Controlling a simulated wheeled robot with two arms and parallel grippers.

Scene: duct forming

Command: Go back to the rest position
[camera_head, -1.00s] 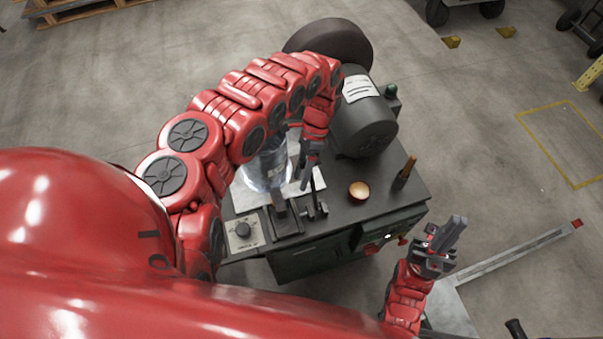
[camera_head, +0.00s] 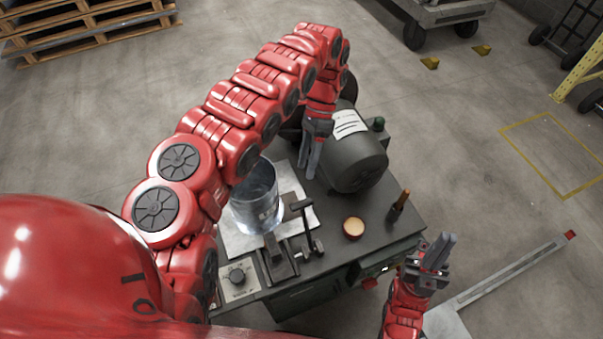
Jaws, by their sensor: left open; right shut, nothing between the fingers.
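My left gripper (camera_head: 312,162) hangs at the end of my red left arm, which arches in from the left over the machine table. It is open and empty, above the table between a clear cylindrical duct piece (camera_head: 259,198) and the dark motor housing. My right gripper (camera_head: 440,252) is at the lower right, beside the table's right front corner, pointing up. Its fingers are together with nothing between them. The duct piece stands on a light metal plate (camera_head: 296,186) and is partly hidden by my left arm.
A long metal piece (camera_head: 510,272) lies at right. Pallets (camera_head: 85,30) stand upper left.

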